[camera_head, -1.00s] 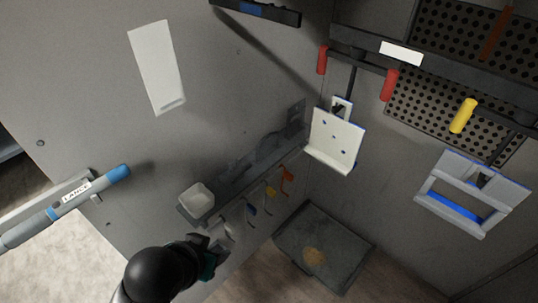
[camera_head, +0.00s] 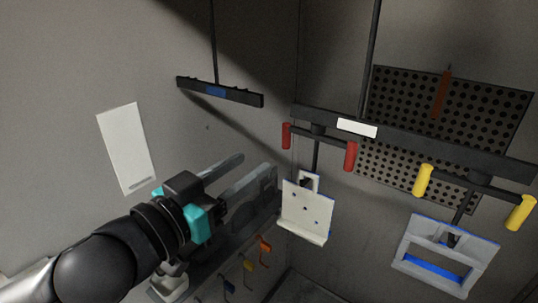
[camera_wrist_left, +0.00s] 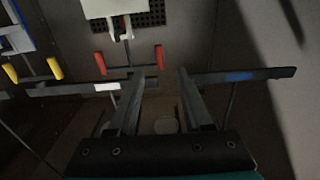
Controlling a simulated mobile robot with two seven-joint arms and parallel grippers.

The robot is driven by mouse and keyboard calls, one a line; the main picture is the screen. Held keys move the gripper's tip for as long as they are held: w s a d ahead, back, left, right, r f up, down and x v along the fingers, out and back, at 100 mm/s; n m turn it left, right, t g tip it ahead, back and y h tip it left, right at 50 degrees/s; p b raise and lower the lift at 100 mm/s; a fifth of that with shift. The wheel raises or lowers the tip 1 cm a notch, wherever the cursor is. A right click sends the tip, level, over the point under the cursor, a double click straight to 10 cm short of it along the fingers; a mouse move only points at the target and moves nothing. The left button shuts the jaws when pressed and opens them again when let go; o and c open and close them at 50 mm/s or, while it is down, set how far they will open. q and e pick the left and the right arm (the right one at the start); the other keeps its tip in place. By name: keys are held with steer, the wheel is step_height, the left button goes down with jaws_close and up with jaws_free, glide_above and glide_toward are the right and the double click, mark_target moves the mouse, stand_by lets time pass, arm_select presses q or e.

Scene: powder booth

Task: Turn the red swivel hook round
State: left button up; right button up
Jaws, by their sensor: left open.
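The red swivel hook (camera_head: 317,139) is a dark crossbar with a red grip at each end, under the rail at right of centre. A white panel with small blue dots (camera_head: 305,211) hangs from its stem. My left gripper (camera_head: 256,168) is open and empty, left of the hook and apart from it in the head view. In the left wrist view the hook's red grips (camera_wrist_left: 159,57) show beyond the open fingers (camera_wrist_left: 160,74), one grip near the gap between them. My right gripper is not in view.
A dark rail (camera_head: 400,138) with a white label runs above the hook. A yellow-gripped hook (camera_head: 466,194) holds a blue-edged frame (camera_head: 446,250) at right. A short dark bar (camera_head: 219,91) hangs at upper left. A wall shelf with small coloured hooks (camera_head: 249,264) lies below my gripper.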

mark_target(284, 142)
arm_select(q)
steer(key=b+x, duration=0.4)
steer(key=x, duration=0.6)
steer(key=shift+s, duration=0.1)
steer(key=shift+x, duration=0.75)
